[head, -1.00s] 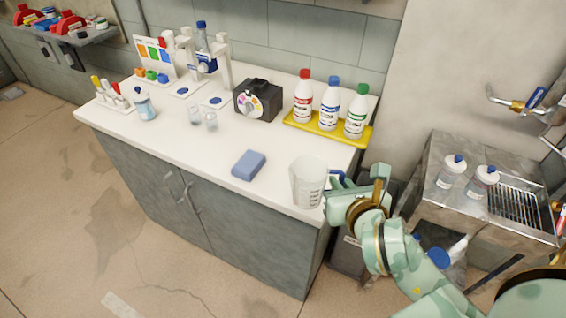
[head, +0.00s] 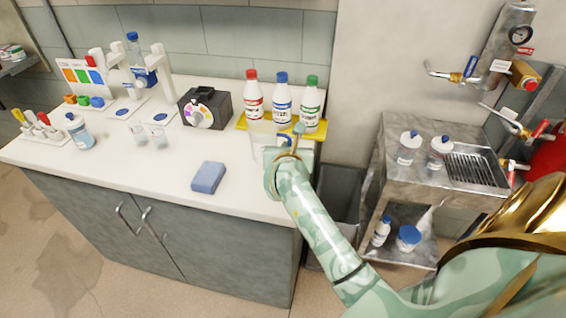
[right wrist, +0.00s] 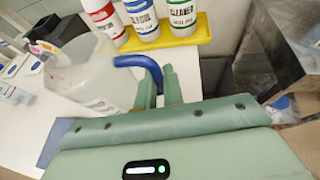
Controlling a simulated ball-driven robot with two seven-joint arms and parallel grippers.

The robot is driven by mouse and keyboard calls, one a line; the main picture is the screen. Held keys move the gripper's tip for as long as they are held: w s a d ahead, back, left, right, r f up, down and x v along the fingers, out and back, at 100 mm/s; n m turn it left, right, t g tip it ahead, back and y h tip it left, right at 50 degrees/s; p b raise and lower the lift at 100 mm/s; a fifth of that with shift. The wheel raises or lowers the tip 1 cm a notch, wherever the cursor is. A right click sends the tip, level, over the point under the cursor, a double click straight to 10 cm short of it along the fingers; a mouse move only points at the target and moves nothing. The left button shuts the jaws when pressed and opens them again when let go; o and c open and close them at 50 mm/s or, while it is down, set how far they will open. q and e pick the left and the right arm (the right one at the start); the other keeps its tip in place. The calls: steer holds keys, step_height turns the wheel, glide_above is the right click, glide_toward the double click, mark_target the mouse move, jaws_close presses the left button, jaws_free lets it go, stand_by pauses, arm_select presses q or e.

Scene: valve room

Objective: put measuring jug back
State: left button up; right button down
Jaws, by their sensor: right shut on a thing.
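The measuring jug (head: 262,139) is translucent with a blue handle. The right gripper is shut on the handle. I cannot tell whether the jug's base touches the counter. My left gripper is not in view.
A yellow tray (head: 320,133) with red-, blue- and green-capped bottles stands just behind the jug. A blue sponge (head: 208,177) lies front left of it. A black box with a dial (head: 205,107) and two small beakers (head: 148,135) stand further left. A steel sink unit (head: 400,180) is at right.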

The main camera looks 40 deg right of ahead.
steer(key=shift+w+a+f, duration=0.1)
steer(key=shift+w+f, duration=0.15)
steer(key=shift+f, duration=0.05)
steer(key=shift+w+a+f+b, duration=0.1)
steer(key=shift+f+b, duration=0.15)
steer(key=shift+f, duration=0.4)
steer(key=shift+w+f+b, duration=0.15)
steer(key=shift+f+b, duration=0.05)
steer(key=shift+f, duration=0.45)
steer(key=shift+w+a+f+b, duration=0.1)
steer(key=shift+f+b, duration=0.15)
steer(key=shift+f, duration=0.4)
